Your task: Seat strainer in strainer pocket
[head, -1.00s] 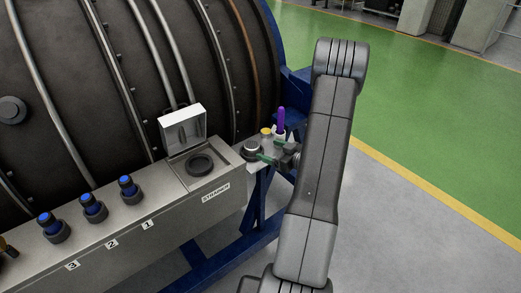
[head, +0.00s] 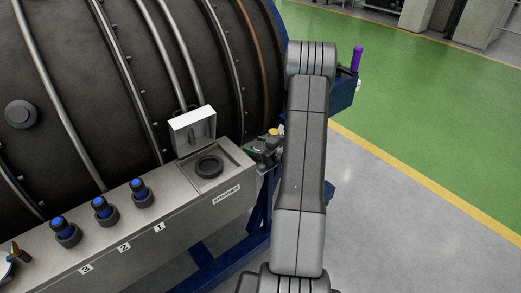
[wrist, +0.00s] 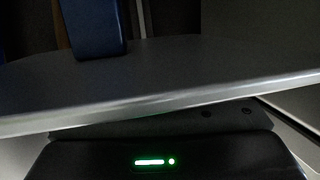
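The strainer pocket (head: 209,167) is a dark round ring in the recessed top at the right end of the grey housing. A STRAINER label is on the front below it. Its pale lid (head: 194,131) stands open behind it. My gripper (head: 262,147) is partly visible just right of the housing's end, close to a small yellow-topped item (head: 274,131). My arm hides much of this area. I cannot make out the strainer. In the wrist view, a grey plate crosses above my gripper's dark body; no fingertips show.
Several blue-capped fittings (head: 101,208) stand along the housing, by labels 1, 2 and 3. The large ribbed dark casing (head: 110,75) rises behind. A purple upright item (head: 356,60) shows right of my arm by a blue frame (head: 344,92). Open floor lies to the right.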

